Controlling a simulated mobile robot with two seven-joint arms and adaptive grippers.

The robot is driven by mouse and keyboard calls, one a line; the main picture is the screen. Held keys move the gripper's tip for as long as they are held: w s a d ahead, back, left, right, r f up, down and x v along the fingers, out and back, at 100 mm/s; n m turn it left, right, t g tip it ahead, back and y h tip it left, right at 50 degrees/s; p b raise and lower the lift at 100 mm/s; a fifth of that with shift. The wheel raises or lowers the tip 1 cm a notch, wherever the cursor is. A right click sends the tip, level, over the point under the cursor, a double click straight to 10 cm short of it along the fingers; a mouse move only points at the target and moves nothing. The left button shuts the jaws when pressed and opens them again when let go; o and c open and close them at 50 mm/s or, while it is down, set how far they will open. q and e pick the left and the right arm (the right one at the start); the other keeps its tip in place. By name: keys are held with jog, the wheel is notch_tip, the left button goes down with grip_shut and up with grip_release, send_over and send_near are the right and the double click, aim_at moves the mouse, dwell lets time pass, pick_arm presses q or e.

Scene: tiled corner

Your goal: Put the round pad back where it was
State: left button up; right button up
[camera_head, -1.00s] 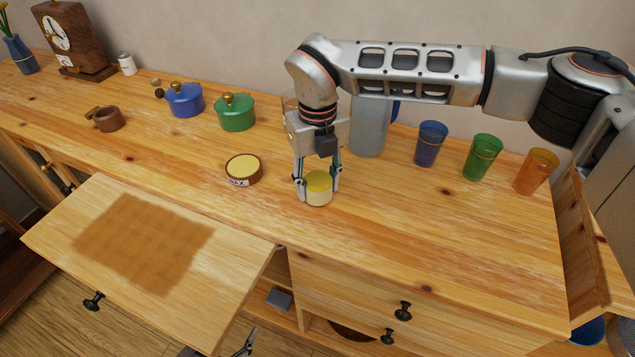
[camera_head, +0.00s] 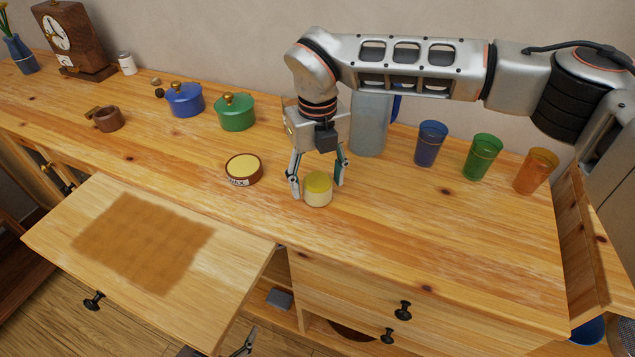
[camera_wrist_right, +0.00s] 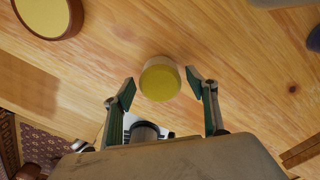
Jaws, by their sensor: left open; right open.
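The round pad (camera_head: 318,190), a short cream cylinder with a yellow top, stands upright on the wooden counter near its front edge. It also shows in the right wrist view (camera_wrist_right: 160,80), between the fingertips. My right gripper (camera_head: 318,187) is open around the pad, with a finger on each side and gaps between fingers and pad in the wrist view. My left gripper (camera_head: 246,342) shows only in part at the bottom edge of the head view, below the counter and away from the pad; it is open.
A brown wax tin (camera_head: 244,169) sits left of the pad. A pulled-out board with a brown stained patch (camera_head: 100,195) lies at front left. A grey jug (camera_head: 370,128) stands behind my right gripper. Blue, green and orange cups (camera_head: 481,157) stand to the right, pots (camera_head: 236,112) at back left.

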aim_at(317, 180)
notch_tip(317, 180, up, 11)
dwell(0.3)
jog(key=shift+s, duration=0.1)
dwell(0.4)
